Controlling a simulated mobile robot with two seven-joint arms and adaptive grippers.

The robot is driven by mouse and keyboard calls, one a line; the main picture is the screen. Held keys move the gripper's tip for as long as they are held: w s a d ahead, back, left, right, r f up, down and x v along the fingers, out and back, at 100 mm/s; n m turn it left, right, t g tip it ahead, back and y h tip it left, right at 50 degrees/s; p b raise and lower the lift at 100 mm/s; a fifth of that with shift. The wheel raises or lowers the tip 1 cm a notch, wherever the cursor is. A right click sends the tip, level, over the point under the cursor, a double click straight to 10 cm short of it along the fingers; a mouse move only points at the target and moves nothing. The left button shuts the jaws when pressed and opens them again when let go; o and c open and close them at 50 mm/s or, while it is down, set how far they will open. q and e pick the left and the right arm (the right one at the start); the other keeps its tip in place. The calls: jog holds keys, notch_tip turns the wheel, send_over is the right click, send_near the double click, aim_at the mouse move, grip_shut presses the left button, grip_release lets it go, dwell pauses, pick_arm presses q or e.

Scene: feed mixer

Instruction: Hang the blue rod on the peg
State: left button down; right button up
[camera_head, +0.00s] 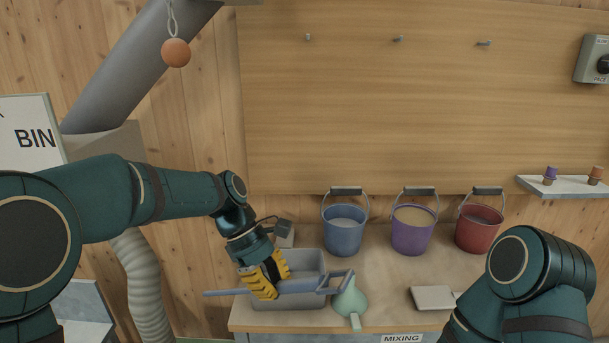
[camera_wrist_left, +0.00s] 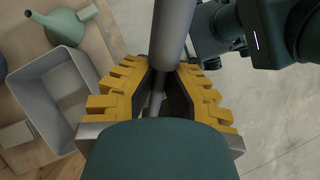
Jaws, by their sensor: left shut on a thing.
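The blue-grey rod (camera_head: 302,287) lies roughly level in the head view, with a squared loop at its right end and a plain tip at its left. My left gripper (camera_head: 268,279) is shut on its middle, in front of the grey tray. In the left wrist view the rod (camera_wrist_left: 172,35) runs up from between the yellow-padded fingers (camera_wrist_left: 160,88). Three small pegs stick out of the wooden board: a left peg (camera_head: 308,37), a middle peg (camera_head: 398,39) and a right peg (camera_head: 484,43). All three look bare. My right gripper is out of view.
The grey tray (camera_head: 312,302) and a green funnel-like vessel (camera_head: 350,303) are near the rod. Blue (camera_head: 343,236), purple (camera_head: 411,237) and red (camera_head: 477,233) buckets stand along the bench's back. An orange ball (camera_head: 176,53) hangs upper left. The board's face is clear.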

pick_arm(q)
jog(key=s+d+r+n+t+h, duration=0.25)
jog(key=r+n+t, duration=0.25)
jog(key=r, duration=0.6)
jog(key=s+d+r+n+t+h, duration=0.1)
jog(key=s+r+n+t+h, duration=0.3)
jog(key=r, duration=0.6)
jog(key=d+r+n+t+h, duration=0.15)
jog(key=r+n+t, duration=0.4)
jog(key=r, duration=0.55)
jog(key=w, duration=1.8)
jog(key=shift+d+t+p, duration=0.3)
jog(key=shift+d+t, duration=0.05)
jog(key=shift+f, duration=0.1)
